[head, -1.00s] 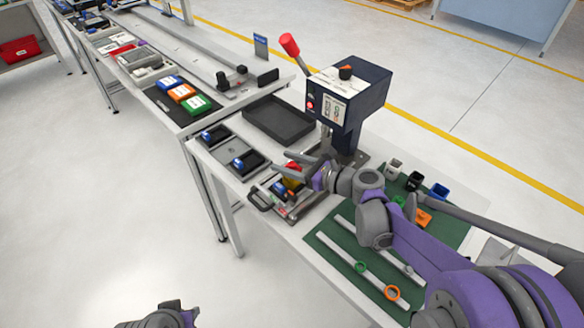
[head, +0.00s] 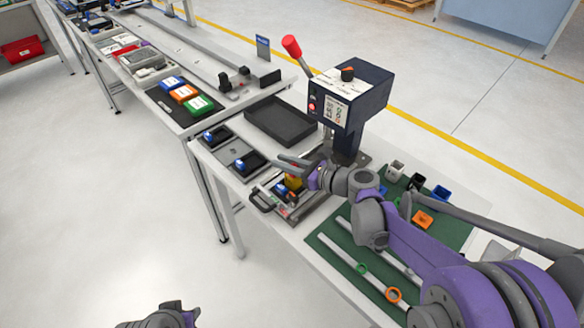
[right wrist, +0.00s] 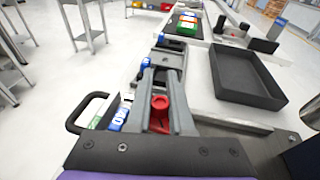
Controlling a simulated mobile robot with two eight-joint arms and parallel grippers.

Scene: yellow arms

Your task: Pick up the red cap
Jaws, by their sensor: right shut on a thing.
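The red cap (right wrist: 160,110) shows in the right wrist view between the fingers of my right gripper (right wrist: 162,78). The fingers are shut on it. In the head view my right gripper (head: 284,163) is above the small fixture tray (head: 290,203) in front of the press, with a bit of red beside the fingers; most of the cap is hidden there. A yellow part (head: 293,181) is just below the fingers. My left gripper (head: 172,316) is at the bottom edge of the head view, partly cut off, away from the table.
The press (head: 348,92) with its red-knobbed lever stands behind my right gripper. A black empty tray (head: 280,122) lies to its left. The green mat (head: 335,240) holds rails, rings and small coloured blocks. A black handle (right wrist: 88,112) sticks out of the fixture tray.

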